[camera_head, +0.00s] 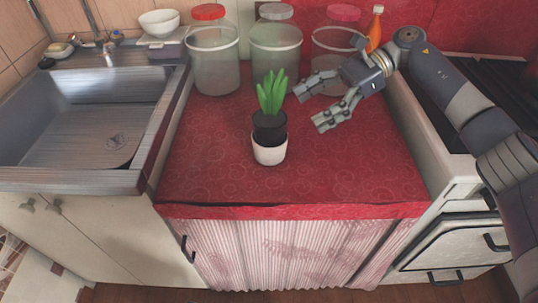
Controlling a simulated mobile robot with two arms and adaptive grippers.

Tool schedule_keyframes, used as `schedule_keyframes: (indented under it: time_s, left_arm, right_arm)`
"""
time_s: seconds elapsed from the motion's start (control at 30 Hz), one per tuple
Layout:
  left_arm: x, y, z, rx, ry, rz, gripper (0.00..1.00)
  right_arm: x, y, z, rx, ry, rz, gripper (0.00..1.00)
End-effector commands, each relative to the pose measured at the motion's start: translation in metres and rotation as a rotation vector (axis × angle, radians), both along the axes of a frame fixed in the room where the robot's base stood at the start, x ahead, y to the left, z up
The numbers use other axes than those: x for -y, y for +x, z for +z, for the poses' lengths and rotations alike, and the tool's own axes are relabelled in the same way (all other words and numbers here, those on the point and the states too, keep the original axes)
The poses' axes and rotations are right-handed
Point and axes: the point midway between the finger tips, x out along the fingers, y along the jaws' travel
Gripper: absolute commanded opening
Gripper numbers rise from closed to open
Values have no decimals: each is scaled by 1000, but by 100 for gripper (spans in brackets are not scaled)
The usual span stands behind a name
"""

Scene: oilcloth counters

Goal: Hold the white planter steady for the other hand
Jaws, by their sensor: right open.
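The white planter (269,154) stands upright on the red oilcloth counter (210,173). A black pot (269,128) with a green succulent (271,93) sits in its top; how deep it sits inside is hidden. My right gripper (308,106) comes in from the right, a little above the counter. Its two fingers are spread and point left towards the plant, with nothing between them. It is apart from the planter, to its upper right. My left gripper is not in view.
Three large clear jars (214,58) with red or grey lids stand along the back of the counter. An orange bottle (375,30) stands behind my right gripper. A metal sink (95,117) is at left, a stove (450,108) at right. The counter's front is clear.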

Motion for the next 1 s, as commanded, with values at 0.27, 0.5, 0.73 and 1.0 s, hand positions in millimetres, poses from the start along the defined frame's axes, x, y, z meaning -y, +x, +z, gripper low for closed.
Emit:
schedule_keyframes:
  time_s: [0.27, 0.5, 0.73, 1.0]
  left_arm:
    - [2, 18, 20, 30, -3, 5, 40]
    - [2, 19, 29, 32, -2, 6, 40]
    - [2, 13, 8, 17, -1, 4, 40]
    - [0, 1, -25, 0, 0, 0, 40]
  right_arm:
    - [0, 0, -44, 1, 1, 0, 79]
    - [-4, -1, -51, 0, 1, 1, 79]
    - [-24, -8, -60, -2, 1, 3, 79]
    - [-48, -15, -74, -1, 2, 1, 79]
